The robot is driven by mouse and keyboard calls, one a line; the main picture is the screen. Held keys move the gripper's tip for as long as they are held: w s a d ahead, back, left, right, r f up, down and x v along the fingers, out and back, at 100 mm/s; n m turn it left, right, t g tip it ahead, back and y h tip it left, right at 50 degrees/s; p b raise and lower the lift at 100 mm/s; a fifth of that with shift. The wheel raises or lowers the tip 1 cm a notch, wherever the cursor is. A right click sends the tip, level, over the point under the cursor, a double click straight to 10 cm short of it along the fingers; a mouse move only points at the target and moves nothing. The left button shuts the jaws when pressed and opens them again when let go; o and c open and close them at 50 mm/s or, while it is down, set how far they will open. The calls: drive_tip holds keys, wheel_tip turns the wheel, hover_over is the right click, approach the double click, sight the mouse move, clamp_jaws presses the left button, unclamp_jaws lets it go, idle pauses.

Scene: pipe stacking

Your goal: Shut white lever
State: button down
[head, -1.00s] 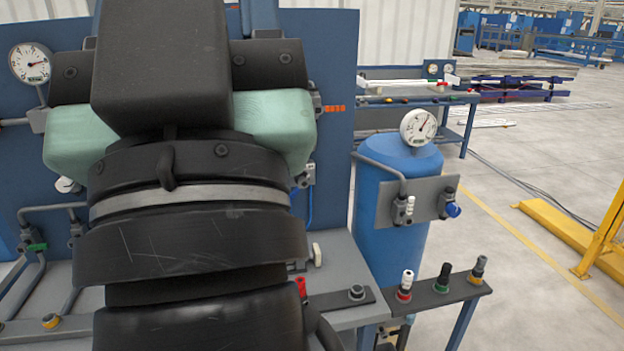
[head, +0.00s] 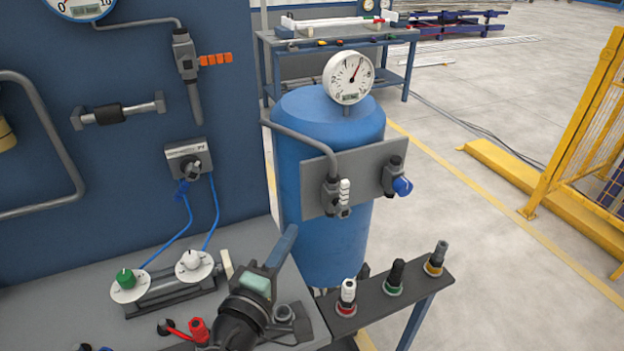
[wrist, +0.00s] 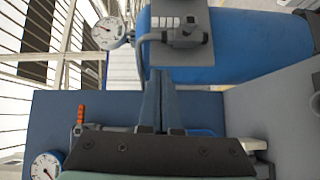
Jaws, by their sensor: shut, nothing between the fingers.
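The white lever (head: 345,190) is a short ribbed handle on a dark valve (head: 331,196), mounted on a grey plate (head: 313,178) on the blue tank (head: 355,125). It stands roughly upright in the head view. In the wrist view the white lever (wrist: 167,21) lies near the top, beside the dark valve body (wrist: 187,35). My gripper (head: 291,229) has its blue fingers together and empty, left of and below the lever in the head view. In the wrist view my gripper's fingers (wrist: 158,76) point up toward the plate, apart from the lever.
A blue knob (head: 402,186) sits on the plate's right side. A gauge (head: 348,77) tops the tank, and a grey pipe (head: 295,130) bends down to the valve. Below, a narrow shelf (head: 405,289) holds several capped fittings. The blue panel (head: 110,180) stands left.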

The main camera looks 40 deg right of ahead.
drive_tip(key=f, duration=0.1)
drive_tip(key=p, duration=0.2)
approach(344, 199)
drive_tip(key=w+d+r, duration=0.1)
drive_tip(key=w+d, duration=0.2)
drive_tip(key=w, duration=0.2)
drive_tip(key=shift+d+r+n, duration=0.15)
drive_tip(key=shift+d+n, duration=0.15)
drive_tip(key=shift+d, duration=0.65)
drive_tip(key=shift+r+p, duration=0.1)
drive_tip(key=shift+p, duration=0.3)
drive_tip(key=shift+d+r+p, duration=0.1)
drive_tip(key=shift+d+p, duration=0.05)
drive_tip(key=shift+p, duration=0.3)
